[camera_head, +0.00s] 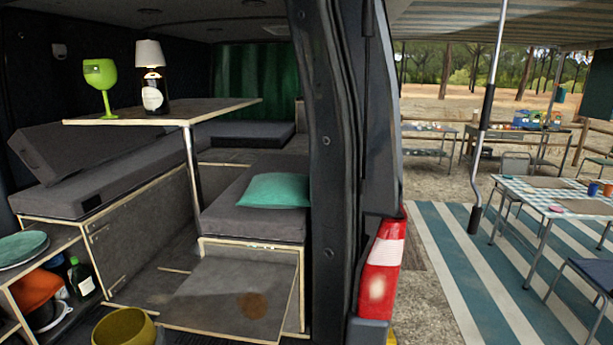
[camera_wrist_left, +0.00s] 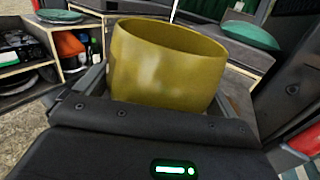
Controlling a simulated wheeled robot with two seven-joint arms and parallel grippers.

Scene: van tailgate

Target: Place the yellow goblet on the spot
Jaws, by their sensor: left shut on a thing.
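The yellow goblet (camera_head: 123,328) shows at the bottom edge of the head view, its lower part cut off by the frame. In the left wrist view the goblet (camera_wrist_left: 165,68) is a wide, olive-yellow cup with its open rim up, slightly tilted in the picture. My left gripper (camera_wrist_left: 163,98) is shut on it, a dark finger on either side. The spot (camera_head: 252,305) is a brown round patch on the grey board at the van's opening. The goblet is left of and nearer than the spot, apart from it. My right gripper is not in view.
A shelf at lower left holds a green plate (camera_head: 22,249), an orange-red item (camera_head: 36,289) and a dark bottle (camera_head: 80,277). A table (camera_head: 205,112) above bears a green glass (camera_head: 100,80) and a lamp-like bottle (camera_head: 152,85). The van's door pillar (camera_head: 335,150) stands right of the board.

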